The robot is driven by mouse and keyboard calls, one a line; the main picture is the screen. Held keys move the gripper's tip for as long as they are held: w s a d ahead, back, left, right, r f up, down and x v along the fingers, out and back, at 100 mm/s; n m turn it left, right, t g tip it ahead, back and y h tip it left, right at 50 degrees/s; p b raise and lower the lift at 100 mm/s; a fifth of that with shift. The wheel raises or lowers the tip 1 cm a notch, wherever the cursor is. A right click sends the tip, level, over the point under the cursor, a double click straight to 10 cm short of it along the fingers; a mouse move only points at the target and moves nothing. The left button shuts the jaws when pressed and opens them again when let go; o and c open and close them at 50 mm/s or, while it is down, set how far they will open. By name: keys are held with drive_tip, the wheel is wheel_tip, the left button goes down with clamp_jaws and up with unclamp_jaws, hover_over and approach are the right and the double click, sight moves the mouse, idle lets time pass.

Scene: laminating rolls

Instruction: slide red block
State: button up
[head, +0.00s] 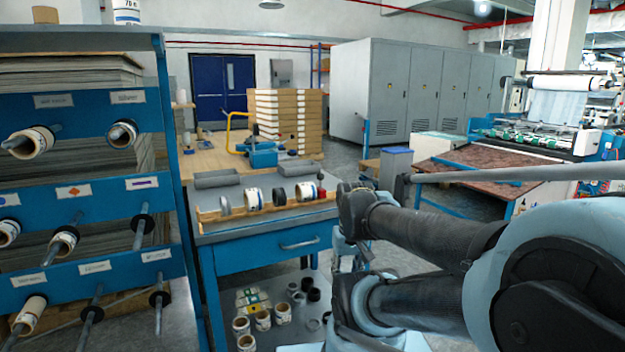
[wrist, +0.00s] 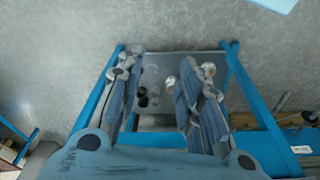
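A small red piece (head: 321,193), which looks like the red block, sits at the right end of a wooden rail (head: 270,211) on the blue workbench in the head view. A dark knob shows just above it. The red piece cannot be made out in the wrist view. My gripper (wrist: 160,68) is open, its two fingers spread with nothing between them. In the wrist view the fingers lie over the bench's lower shelf and blue frame. In the head view my arm comes in from the right, right of the bench; the fingertips cannot be made out there.
White and dark rolls (head: 279,197) stand along the rail. Grey rolls (head: 216,179) lie behind them. A blue rack (head: 90,121) with rods is close on the left. The lower shelf (wrist: 208,60) holds rolls and rings. Floor is open behind the bench's right side.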

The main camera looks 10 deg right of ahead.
drive_tip(key=shift+o, duration=0.3)
drive_tip(key=shift+o, duration=1.2)
drive_tip(key=shift+s+r, duration=0.2)
drive_tip(key=shift+r, duration=0.05)
wheel_tip(320, 180, up, 30)
drive_tip(key=m, duration=1.7)
hover_over(320, 177)
drive_tip(key=s, duration=0.1)
drive_tip(key=w+f, duration=0.1)
drive_tip(key=f, duration=1)
drive_tip(key=w+f, duration=0.1)
drive_tip(key=f, duration=0.4)
drive_tip(key=shift+w+d+f, duration=0.25)
drive_tip(key=shift+w, duration=0.1)
